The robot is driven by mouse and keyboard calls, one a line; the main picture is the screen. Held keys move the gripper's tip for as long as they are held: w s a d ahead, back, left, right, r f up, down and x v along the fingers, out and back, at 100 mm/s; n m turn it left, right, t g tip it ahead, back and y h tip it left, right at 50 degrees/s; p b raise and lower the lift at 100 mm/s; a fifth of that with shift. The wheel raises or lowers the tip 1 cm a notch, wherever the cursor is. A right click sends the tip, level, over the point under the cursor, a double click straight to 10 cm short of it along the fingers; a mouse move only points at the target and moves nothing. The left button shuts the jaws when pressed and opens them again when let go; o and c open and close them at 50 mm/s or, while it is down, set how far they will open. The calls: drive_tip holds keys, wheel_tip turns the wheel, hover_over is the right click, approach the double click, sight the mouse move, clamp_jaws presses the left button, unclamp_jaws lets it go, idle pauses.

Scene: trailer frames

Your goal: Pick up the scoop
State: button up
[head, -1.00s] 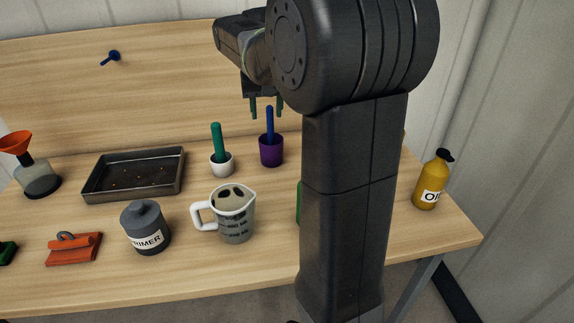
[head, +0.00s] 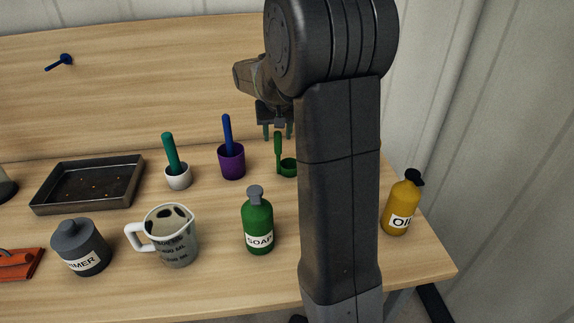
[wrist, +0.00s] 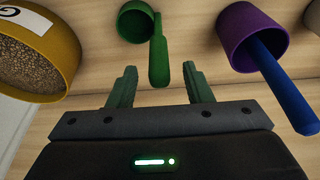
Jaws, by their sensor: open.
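The scoop (head: 288,167) is green, with a round cup and an upright handle, and stands on the bench just left of my arm. In the wrist view the scoop (wrist: 137,24) is at the top, its handle (wrist: 159,62) pointing down toward the space between my fingers. My gripper (head: 278,131) is open and empty, just above the handle in the head view. In the wrist view the handle lies roughly midway between the fingertips of my gripper (wrist: 160,76), slightly beyond them. My arm hides part of the bench right of the scoop.
A purple cup with a blue stick (head: 231,162) stands close left of the scoop; a white cup with a green stick (head: 178,176) is farther left. A yellow container of grains (wrist: 38,55) is on the other side. The soap bottle (head: 257,225) stands nearer the front.

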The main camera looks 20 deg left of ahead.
drive_tip(key=shift+x, duration=1.35)
clamp_jaws()
wheel_tip(320, 180, up, 10)
drive_tip(key=shift+r, duration=0.1)
drive_tip(key=c, duration=0.6)
unclamp_jaws()
clamp_jaws()
drive_tip(key=shift+d+p, duration=0.1)
drive_tip(key=shift+p, duration=0.2)
